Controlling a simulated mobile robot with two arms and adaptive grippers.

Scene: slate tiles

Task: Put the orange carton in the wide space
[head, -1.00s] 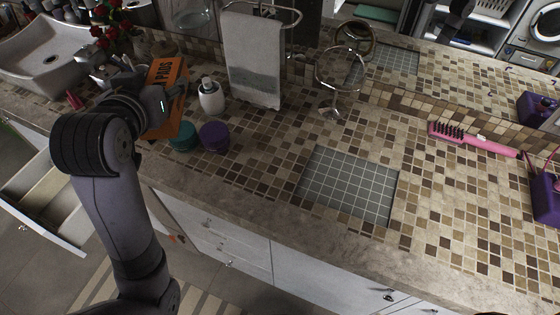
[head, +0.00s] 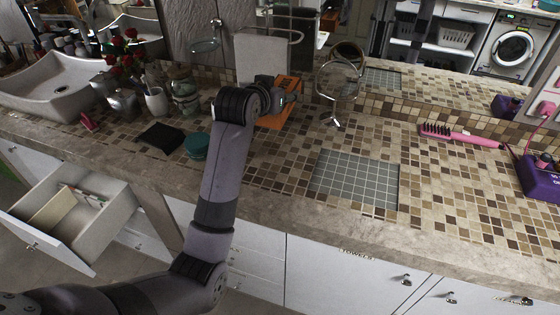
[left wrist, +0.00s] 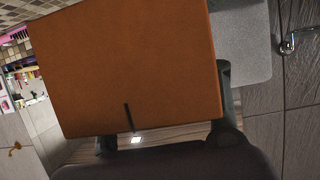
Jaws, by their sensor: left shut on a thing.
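The orange carton (head: 279,116) is in my left gripper (head: 272,92), held over the back of the counter in front of the grey towel. In the left wrist view the orange carton (left wrist: 130,70) fills much of the picture, with a dark finger of my left gripper at its right edge. An open white drawer (head: 50,252) sticks out under the counter at the left. A divider splits it into compartments, and a few small items lie inside. My right gripper is not in view.
A grey gridded square (head: 355,178) lies in the counter. A round mirror (head: 338,82) stands behind it. A teal jar (head: 197,146) and flat black thing (head: 160,136) are left of my arm. A pink brush (head: 460,134) and purple box (head: 541,178) are at the right.

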